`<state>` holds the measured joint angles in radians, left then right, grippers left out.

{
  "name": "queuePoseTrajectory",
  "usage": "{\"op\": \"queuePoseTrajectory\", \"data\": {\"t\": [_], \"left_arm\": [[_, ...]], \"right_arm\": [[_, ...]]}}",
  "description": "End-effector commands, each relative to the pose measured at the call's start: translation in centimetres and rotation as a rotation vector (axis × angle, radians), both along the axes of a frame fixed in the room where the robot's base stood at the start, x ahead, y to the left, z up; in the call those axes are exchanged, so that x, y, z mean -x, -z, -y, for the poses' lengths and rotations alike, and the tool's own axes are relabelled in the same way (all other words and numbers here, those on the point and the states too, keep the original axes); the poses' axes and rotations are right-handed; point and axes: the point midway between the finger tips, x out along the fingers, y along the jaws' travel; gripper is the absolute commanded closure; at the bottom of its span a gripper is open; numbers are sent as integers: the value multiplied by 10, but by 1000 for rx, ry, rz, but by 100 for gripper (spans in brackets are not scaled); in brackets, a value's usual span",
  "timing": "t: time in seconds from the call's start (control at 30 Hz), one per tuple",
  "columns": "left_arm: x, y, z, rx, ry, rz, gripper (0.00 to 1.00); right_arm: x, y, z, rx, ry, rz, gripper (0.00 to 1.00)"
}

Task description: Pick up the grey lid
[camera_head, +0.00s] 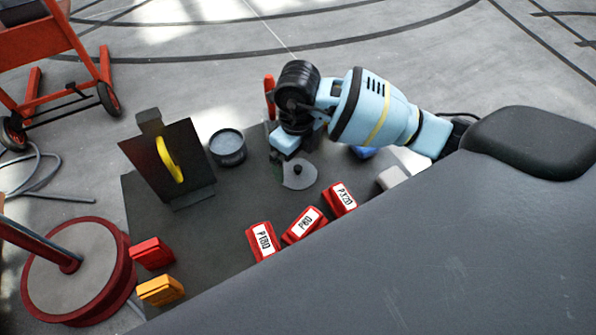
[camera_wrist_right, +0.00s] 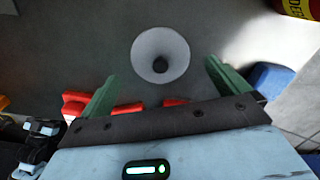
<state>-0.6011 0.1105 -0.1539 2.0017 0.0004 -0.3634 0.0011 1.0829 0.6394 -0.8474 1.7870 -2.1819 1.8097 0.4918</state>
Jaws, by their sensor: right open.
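The grey lid (camera_head: 304,181), a round disc with a dark knob, lies on the dark work surface. In the right wrist view the lid (camera_wrist_right: 148,48) shows ahead of the fingers, roughly centred between them, with its black knob facing me. My right gripper (camera_head: 280,170) is above and beside the lid, its lower part near the lid's left edge. In the wrist view its two green fingers are spread wide and nothing is between them. They do not appear to touch the lid. My left gripper is not in view.
A dark round pot (camera_head: 228,150) stands left of the gripper, near an upright dark panel with a yellow handle (camera_head: 169,160). Red labelled blocks (camera_head: 304,223) lie in front. A blue object (camera_wrist_right: 266,79) is right of the fingers. Red and orange blocks (camera_head: 160,290) sit front left.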

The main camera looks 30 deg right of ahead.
Motion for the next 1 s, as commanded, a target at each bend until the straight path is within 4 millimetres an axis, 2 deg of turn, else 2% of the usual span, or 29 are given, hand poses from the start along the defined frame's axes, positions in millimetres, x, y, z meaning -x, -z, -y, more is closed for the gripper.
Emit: {"op": "queuePoseTrajectory", "data": {"t": [0.2, 0.47, 0.57, 0.8, 1.0], "left_arm": [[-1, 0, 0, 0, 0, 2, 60], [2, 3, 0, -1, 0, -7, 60], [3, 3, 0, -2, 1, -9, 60], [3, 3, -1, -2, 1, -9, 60], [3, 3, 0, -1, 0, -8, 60]], "right_arm": [[2, 31, 0, 1, 1, -2, 0], [1, 36, 0, 1, 0, 0, 0], [1, 36, 0, 1, 0, 0, 11], [1, 35, 0, 1, 0, 0, 42], [1, 35, 1, 1, 0, 1, 44]]}}
